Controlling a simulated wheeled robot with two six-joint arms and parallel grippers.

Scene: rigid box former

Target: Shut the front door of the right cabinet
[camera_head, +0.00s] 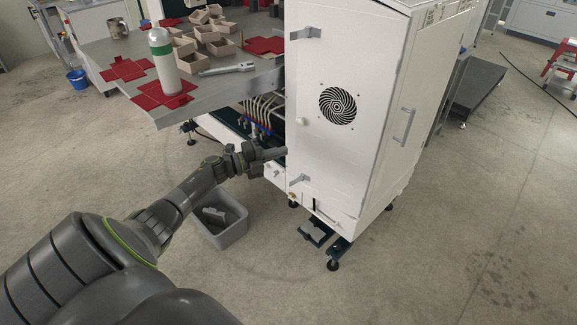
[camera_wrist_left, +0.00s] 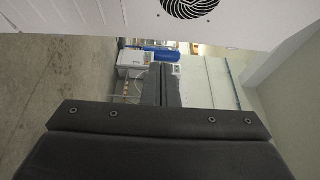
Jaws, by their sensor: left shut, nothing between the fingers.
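The right cabinet (camera_head: 426,100) is tall and white and stands at the right of the table in the head view. Its front door (camera_head: 335,150) is a white panel with a round black spiral vent, a small knob and metal hinges near its left edge. I cannot tell clearly whether a gap is left at its edge. My left gripper (camera_head: 284,153) is shut and empty, beside the door's lower left edge; contact is not clear. In the left wrist view the closed fingers (camera_wrist_left: 160,85) point forward, and the door panel (camera_wrist_left: 110,18) with its vent crosses the top. My right gripper is out of view.
A grey table (camera_head: 225,85) holds cardboard boxes, red flat pieces, a white-green bottle and a wrench. Hoses (camera_head: 262,110) hang beneath it beside the cabinet. A grey bin (camera_head: 222,220) stands on the floor below my left arm. The floor at right is open.

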